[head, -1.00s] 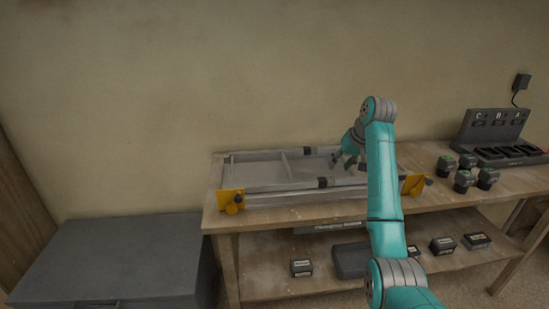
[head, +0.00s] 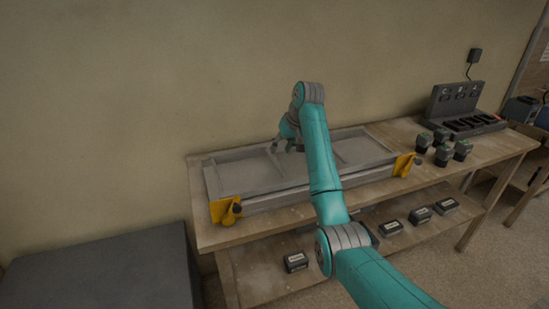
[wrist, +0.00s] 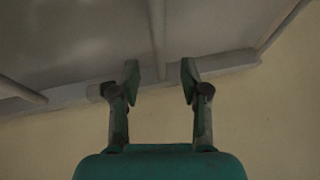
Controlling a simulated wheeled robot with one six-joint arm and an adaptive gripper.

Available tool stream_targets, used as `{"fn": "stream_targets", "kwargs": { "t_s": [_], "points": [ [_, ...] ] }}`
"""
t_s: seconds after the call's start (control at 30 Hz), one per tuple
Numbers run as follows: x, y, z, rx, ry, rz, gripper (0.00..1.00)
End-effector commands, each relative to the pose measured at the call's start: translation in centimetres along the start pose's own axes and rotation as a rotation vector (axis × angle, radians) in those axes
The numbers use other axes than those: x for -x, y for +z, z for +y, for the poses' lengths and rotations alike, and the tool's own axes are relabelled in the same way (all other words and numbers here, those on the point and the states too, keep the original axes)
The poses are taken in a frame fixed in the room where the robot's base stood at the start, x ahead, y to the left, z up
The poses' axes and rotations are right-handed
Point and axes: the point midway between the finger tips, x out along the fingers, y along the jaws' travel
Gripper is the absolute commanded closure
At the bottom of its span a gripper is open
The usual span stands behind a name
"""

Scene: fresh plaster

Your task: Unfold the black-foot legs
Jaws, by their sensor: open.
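A grey folding platform (head: 240,178) lies on the workbench, its underside showing as a shallow frame with cross ribs. A yellow bracket (head: 226,211) is at its left front corner and another yellow bracket (head: 403,165) at its right. My gripper (head: 287,147) is at the far edge of the frame, near its middle, partly hidden by my arm. In the wrist view my gripper (wrist: 160,72) is open, nothing between its fingers, close to the frame's grey edge; a thin rib (wrist: 157,35) lies beyond the gap. I cannot make out black feet in either current view.
The wooden workbench (head: 215,236) has a lower shelf with several small dark boxes (head: 295,262). Several black-and-green batteries (head: 443,156) and a charger rack (head: 455,105) stand at right. A large grey case (head: 100,270) sits at lower left. A plaster wall is close behind.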

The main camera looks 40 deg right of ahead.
Motion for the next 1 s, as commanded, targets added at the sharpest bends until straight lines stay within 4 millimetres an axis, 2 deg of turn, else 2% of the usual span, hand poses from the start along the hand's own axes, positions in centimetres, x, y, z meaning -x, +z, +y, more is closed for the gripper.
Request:
{"fn": "stream_targets", "kwargs": {
  "t_s": [0.1, 0.3, 0.5, 0.77, 0.8, 0.97, 1.0],
  "points": [
    [-2.3, 0.1, 0.0, 0.0, 0.0, -0.003, 0.55],
    [-4.9, 0.0, 0.0, 0.001, 0.001, -0.002, 0.55],
    [-6.0, 0.0, 0.0, 0.001, 0.001, 0.0, 0.55],
    [-6.2, 0.0, 0.0, 0.001, 0.001, 0.0, 0.55],
    [-6.2, 0.0, 0.0, 0.001, 0.001, 0.0, 0.6],
    [-6.1, 0.0, 0.0, 0.001, 0.001, 0.0, 1.0],
    [-6.1, 0.0, 0.0, 0.001, 0.001, 0.0, 1.0]
  ]
}}
